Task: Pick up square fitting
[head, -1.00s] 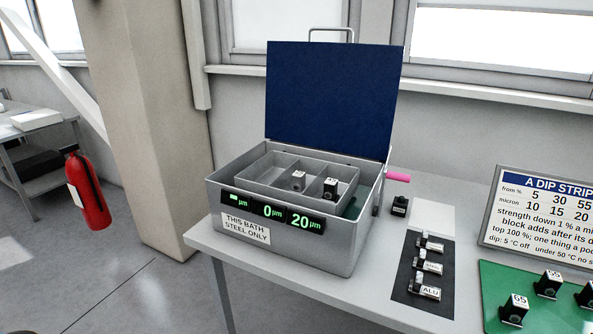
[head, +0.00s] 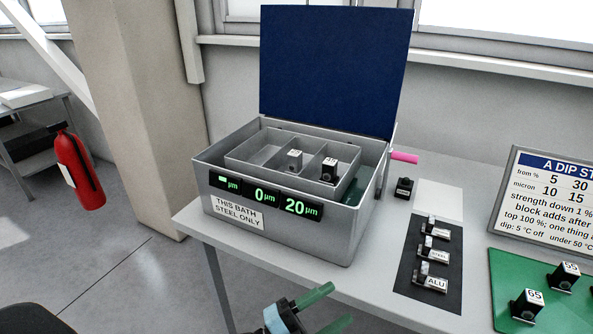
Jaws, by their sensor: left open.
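Several small fittings are in view, and I cannot tell which one is the square fitting. Three silver fittings with white tags lie on a dark mat (head: 408,262): a front one tagged ALU (head: 427,280), a middle one tagged STEEL (head: 430,252) and a back one (head: 432,228) whose tag is too small to read. My left gripper (head: 329,308) shows at the bottom edge, its green fingers apart and empty, in front of the table edge and left of the mat. My right gripper is not in view.
A grey bath (head: 285,228) with its blue lid (head: 333,70) raised holds two small blocks (head: 295,161) (head: 328,170) in compartments. A small black block (head: 404,187), a green mat (head: 510,265) with numbered blocks and a sign (head: 550,200) are on the table (head: 375,285).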

